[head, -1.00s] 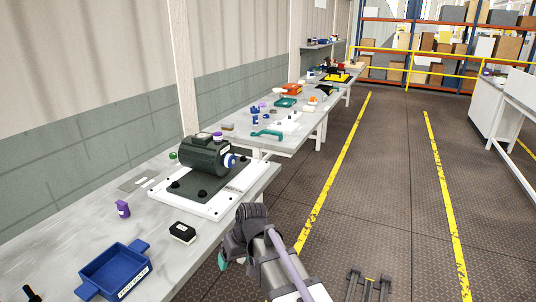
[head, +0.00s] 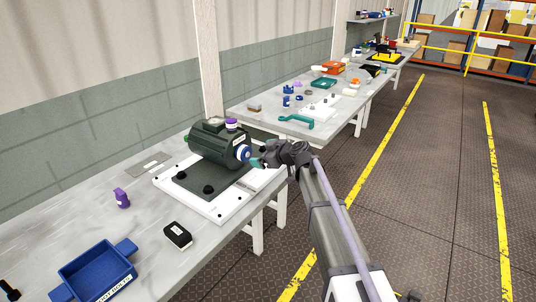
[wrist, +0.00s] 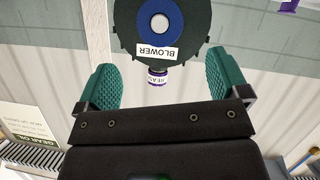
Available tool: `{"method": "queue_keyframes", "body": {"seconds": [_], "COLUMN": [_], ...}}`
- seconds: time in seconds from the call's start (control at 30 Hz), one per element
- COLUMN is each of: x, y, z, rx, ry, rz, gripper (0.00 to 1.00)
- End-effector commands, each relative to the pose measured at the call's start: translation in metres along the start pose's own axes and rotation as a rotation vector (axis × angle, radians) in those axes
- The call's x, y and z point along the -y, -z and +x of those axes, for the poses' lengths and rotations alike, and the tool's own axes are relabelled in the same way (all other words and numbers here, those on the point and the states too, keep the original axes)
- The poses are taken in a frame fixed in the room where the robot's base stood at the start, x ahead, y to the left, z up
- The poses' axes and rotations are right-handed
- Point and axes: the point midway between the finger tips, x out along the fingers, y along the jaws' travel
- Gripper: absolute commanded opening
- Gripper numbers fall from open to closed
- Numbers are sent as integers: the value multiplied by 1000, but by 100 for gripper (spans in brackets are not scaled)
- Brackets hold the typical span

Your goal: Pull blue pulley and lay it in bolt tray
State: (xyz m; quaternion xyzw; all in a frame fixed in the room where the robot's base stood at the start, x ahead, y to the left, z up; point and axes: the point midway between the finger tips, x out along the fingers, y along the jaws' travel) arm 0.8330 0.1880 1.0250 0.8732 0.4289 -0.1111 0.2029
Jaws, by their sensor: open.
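The blue pulley (head: 243,153) with a pale centre sits on the end of the dark green motor (head: 214,141). In the wrist view the pulley (wrist: 149,34) faces me at the top, above a label reading BLOWER. My gripper (head: 257,163) is just right of the pulley in the head view. In the wrist view its green fingers (wrist: 159,77) are apart with nothing between them, below the pulley in the picture and not around it. The blue bolt tray (head: 76,266) stands at the front left of the bench; its label is partly readable.
A purple-capped jar (head: 231,124) is at the motor. A black block (head: 177,235) and a purple item (head: 122,198) stand on the bench between motor and tray. A white base plate (head: 226,209) carries the motor. A teal handle (head: 297,121) lies on the farther bench.

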Motion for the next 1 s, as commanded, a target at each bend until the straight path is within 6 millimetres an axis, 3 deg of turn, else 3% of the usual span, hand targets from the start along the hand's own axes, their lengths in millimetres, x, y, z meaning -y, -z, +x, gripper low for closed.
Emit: {"method": "queue_keyframes", "body": {"seconds": [0.3, 0.43, 0.77, 1.0], "x": [0, 0, 1, 1], "y": [-4, -3, -1, -1], "z": [70, 92, 97, 97], "rx": [1, 2, 2, 2], "ry": [2, 2, 1, 1], "rz": [1, 0, 2, 2], "gripper": [93, 93, 92, 69]}}
